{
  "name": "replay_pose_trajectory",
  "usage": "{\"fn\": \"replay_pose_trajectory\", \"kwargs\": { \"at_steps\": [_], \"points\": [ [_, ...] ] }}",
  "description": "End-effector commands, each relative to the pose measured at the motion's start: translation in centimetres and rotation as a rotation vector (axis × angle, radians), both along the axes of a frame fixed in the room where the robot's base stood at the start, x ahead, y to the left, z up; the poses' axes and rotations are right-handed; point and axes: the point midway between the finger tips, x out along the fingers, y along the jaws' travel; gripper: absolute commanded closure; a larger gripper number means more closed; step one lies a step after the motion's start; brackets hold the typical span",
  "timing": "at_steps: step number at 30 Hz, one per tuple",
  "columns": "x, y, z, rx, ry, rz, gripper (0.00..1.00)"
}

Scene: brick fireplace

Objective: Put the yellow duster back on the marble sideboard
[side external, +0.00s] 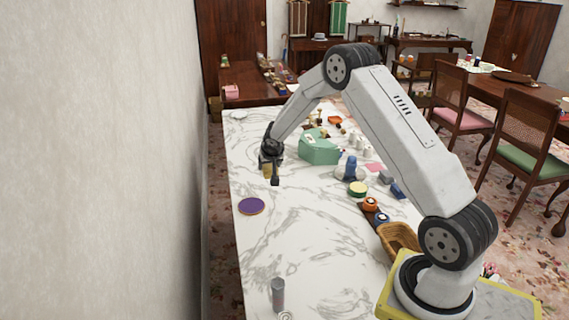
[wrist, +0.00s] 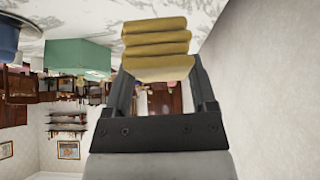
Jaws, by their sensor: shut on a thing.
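The yellow duster (wrist: 157,42) is a folded, mustard-coloured cloth between the fingertips of my gripper (wrist: 160,78) in the wrist view. My gripper (side external: 271,174) is shut on it. In the side view only a small bit of the duster (side external: 267,170) shows beside the dark fingers. The gripper points down over the white, grey-veined marble sideboard (side external: 290,230), towards its far left part. I cannot tell whether the duster touches the marble or hangs just above it.
A purple disc (side external: 251,206) lies nearer, and a grey cylinder (side external: 278,294) stands at the near end. A green box (side external: 319,148), a blue-topped item (side external: 351,168), a yellow-topped tin (side external: 357,188) and a wicker basket (side external: 398,240) line the right side. The left middle marble is mostly clear.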

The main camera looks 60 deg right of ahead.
Motion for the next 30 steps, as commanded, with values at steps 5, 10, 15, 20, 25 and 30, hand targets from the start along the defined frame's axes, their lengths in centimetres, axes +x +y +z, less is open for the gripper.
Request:
{"fn": "replay_pose_trajectory", "kwargs": {
  "at_steps": [5,10,15,20,25,30],
  "points": [
    [1.7,-0.7,-0.9,0.000,0.001,-0.001,0.83],
    [3.3,-1.4,-1.7,0.000,0.001,-0.001,0.83],
    [4.8,-2.0,-2.4,0.000,0.001,-0.001,0.83],
    [6.0,-2.5,-3.0,0.000,0.001,-0.001,0.83],
    [7.2,-3.0,-3.8,0.001,0.002,-0.001,0.83],
    [8.2,-3.4,-5.2,0.000,0.002,0.000,0.83]
  ]
}}
